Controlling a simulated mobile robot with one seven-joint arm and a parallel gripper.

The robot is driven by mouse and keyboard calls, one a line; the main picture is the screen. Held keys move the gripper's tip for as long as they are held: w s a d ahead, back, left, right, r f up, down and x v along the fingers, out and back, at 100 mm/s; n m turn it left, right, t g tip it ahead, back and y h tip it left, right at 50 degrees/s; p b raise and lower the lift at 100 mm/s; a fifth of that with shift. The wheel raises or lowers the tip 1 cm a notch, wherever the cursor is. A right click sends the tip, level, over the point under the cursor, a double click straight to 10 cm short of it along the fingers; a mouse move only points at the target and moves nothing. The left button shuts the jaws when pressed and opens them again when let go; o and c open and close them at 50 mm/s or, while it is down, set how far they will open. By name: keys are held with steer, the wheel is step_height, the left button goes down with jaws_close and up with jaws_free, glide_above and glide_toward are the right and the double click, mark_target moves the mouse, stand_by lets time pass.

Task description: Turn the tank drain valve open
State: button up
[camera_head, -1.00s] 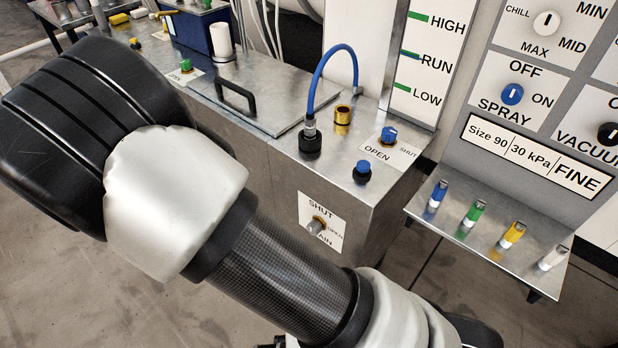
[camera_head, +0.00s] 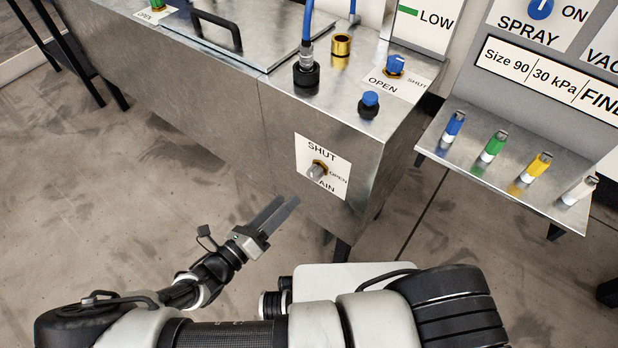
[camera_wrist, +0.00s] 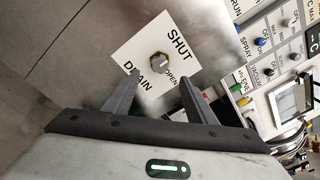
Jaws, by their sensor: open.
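The tank drain valve (camera_head: 317,170) is a small grey knob with a brass collar on the front of the steel tank (camera_head: 230,105). Its white label plate (camera_head: 339,157) reads SHUT above and OPEN to the right; the lower word is partly covered in the head view and reads DRAIN in the wrist view. My gripper (camera_head: 284,206) is open and empty, below and left of the valve and apart from it. In the wrist view the valve (camera_wrist: 160,62) shows ahead of the two fingers (camera_wrist: 157,92), roughly centred between them.
On the tank top are a blue valve knob (camera_head: 395,64), a blue-capped fitting (camera_head: 369,104), a brass ring (camera_head: 341,45) and a hose with a black connector (camera_head: 306,76). A shelf (camera_head: 470,160) with several coloured cylinders juts out right. The floor before the tank is clear.

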mark_target(311, 176)
steer(key=b+x, duration=0.1)
steer(key=x, duration=0.9)
steer(key=shift+w+d, duration=0.25)
steer(key=c, duration=1)
steer(key=shift+c, duration=0.2)
